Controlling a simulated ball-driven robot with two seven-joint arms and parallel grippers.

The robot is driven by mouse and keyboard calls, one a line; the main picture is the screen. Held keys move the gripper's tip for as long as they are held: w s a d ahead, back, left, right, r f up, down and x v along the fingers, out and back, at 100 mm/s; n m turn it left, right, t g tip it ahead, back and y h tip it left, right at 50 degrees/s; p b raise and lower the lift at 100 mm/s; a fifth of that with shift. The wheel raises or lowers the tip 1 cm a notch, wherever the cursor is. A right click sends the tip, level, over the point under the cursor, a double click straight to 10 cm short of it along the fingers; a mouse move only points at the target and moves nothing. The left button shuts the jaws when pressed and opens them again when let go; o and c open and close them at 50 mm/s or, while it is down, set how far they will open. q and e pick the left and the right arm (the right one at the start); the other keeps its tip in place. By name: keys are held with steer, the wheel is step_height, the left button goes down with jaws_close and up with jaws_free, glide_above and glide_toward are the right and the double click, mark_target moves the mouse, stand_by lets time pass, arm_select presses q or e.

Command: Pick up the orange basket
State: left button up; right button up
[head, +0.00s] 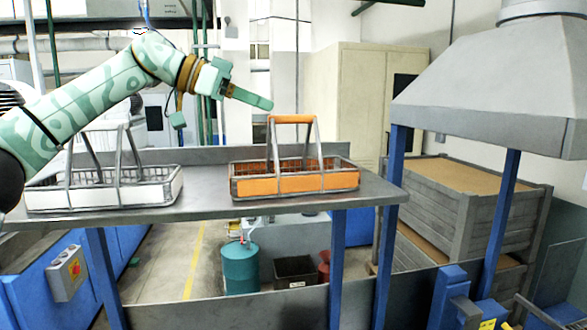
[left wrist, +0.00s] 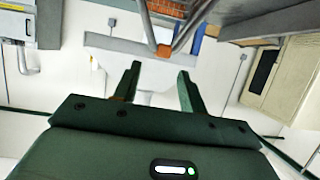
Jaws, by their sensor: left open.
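The orange basket (head: 281,186) stands upright on the grey metal shelf (head: 205,203). Its orange top handle bar (head: 291,119) is held up by grey metal legs. My left gripper (head: 268,103) is open and empty, just left of and slightly above the handle. In the left wrist view, the handle (left wrist: 163,50) lies just beyond the gap between the open fingers (left wrist: 160,69), apart from them. Part of the basket's orange body (left wrist: 168,8) shows at the top edge there. My right gripper is not in view.
A white basket (head: 105,196) with a similar metal handle stands on the shelf to the left, under my left arm. A blue post (head: 389,215) and a grey hood (head: 490,95) stand to the right. Bare shelf lies between the baskets.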

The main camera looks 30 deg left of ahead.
mark_target(292, 119)
arm_select(q)
steer(key=shift+w+d+f+p, duration=0.15)
steer(key=shift+w+d+f, duration=0.25)
steer(key=shift+w, duration=0.25)
steer(key=shift+w+d+f+p, duration=0.15)
steer(key=shift+w+d+f, duration=0.2)
steer(key=shift+w, duration=0.25)
steer(key=d+p, duration=0.1)
steer(key=w+d+f, duration=0.1)
steer(key=d+p, duration=0.1)
steer(key=shift+w+d+f+p, duration=0.3)
steer(key=shift+d+f, duration=0.1)
steer(key=shift+w+d+f, duration=0.1)
steer(key=shift+w+f, duration=0.15)
steer(key=shift+w, duration=0.05)
steer(key=shift+s, duration=0.1)
jaws_close()
steer(key=shift+r, duration=0.1)
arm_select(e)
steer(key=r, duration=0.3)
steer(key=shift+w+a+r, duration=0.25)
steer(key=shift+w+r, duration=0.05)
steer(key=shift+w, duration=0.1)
